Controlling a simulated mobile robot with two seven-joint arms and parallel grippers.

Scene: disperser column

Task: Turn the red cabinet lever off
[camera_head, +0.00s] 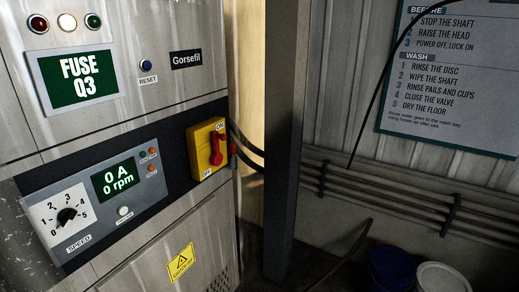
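The red cabinet lever (215,148) sits on a yellow switch plate (203,163) on the front of the grey metal cabinet (150,227). The plate is marked ON at its top and OFF at its bottom. The lever's handle points up, toward the ON mark. A small display (119,181) left of the plate reads 0 A and 0 rpm. Neither of my grippers is in view, and nothing touches the lever.
A speed dial (68,215) and a blue reset button (146,66) are on the cabinet. A dark post (284,150) stands right of it. Wall pipes (390,188), a blue bucket (392,268) and a white bucket (440,278) are farther right. A dark cable hangs at right.

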